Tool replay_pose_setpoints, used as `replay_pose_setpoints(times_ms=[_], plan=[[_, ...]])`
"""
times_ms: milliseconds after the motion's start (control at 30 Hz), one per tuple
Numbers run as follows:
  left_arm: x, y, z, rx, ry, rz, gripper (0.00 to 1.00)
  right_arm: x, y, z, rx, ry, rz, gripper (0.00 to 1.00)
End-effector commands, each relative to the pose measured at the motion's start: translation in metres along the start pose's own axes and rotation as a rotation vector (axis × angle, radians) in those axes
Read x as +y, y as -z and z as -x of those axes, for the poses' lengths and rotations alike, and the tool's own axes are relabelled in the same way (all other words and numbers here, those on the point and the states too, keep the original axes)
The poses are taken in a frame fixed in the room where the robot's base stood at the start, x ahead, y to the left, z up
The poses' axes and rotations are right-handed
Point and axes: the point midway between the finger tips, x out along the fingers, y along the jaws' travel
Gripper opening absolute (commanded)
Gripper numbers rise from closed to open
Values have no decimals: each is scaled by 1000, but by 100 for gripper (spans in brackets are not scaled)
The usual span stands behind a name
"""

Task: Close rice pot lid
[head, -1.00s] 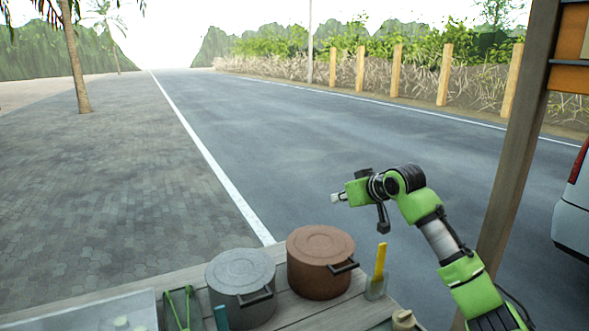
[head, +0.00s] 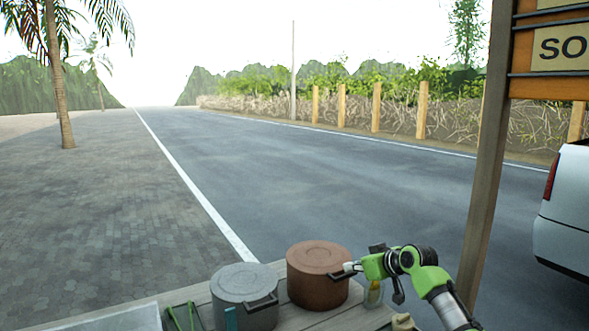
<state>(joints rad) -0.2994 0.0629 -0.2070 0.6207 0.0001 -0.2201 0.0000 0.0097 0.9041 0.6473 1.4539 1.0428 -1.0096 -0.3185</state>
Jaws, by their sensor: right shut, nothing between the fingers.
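A grey pot (head: 244,301) and a reddish-brown pot (head: 318,291) stand side by side on the wooden counter. Each has a round lid on top: a grey lid (head: 244,281) and a brown lid (head: 318,256). Both lids look level and seated. I cannot tell which is the rice pot. My right gripper (head: 339,273) is shut and empty at the right side of the brown pot, overlapping its dark side handle in the head view. I cannot tell whether it touches the pot or handle. My left gripper is not in view.
A container with a yellow utensil (head: 374,293) stands right of the brown pot, partly hidden by my right arm. Green tongs (head: 184,316) and a pale tray (head: 125,319) lie at the left. A wooden post (head: 485,165) rises at the right.

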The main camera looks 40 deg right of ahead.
Motion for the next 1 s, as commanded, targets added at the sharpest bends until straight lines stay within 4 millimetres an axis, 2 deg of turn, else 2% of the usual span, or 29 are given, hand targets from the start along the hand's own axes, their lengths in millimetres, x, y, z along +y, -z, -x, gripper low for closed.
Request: replay_pose_setpoints(times_ms=[300, 633, 767, 1000], plan=[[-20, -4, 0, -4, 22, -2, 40, -1, -3, -2, 0, 0, 0, 0], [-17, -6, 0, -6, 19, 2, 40, -1, -3, 4, 0, 1, 0, 0], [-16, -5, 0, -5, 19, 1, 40, -1, -4, 23, -1, 1, 1, 0], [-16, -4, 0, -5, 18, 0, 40, -1, -4, 74, 0, 0, 0, 0]])
